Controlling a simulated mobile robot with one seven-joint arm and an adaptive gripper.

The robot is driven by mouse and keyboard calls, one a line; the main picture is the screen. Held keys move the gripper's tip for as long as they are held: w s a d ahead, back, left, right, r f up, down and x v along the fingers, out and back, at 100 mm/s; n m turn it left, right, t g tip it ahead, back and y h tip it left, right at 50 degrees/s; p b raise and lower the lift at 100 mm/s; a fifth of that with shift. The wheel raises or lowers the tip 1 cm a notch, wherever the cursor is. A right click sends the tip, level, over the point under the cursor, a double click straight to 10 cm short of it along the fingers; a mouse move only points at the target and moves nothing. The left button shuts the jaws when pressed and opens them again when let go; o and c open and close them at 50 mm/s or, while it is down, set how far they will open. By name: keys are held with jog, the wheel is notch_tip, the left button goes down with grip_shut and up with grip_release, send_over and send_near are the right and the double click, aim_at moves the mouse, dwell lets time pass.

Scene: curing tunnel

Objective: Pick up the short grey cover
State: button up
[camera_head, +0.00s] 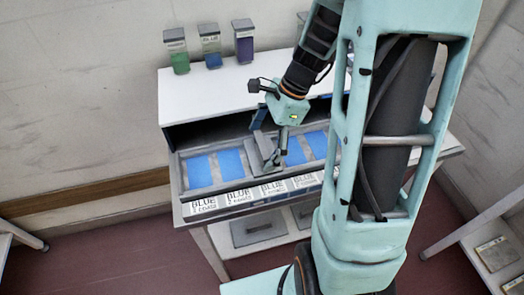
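A flat grey piece with a raised bar (258,230) lies on the lower shelf under the tray. A second grey piece (304,214) is beside it, partly hidden by my arm. I cannot tell for sure which of these, if either, is the short grey cover. My gripper (266,153) is low over the middle of the open tray (178,178), between blue panels. Grey parts overlap at its tip, so its fingers, and whether it holds anything, cannot be made out.
Blue panels (199,172) lie in the tray, with "BLUE" labels (237,198) along its front. The red floor at front left is clear.

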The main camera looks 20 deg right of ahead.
jog(key=c, duration=1.3)
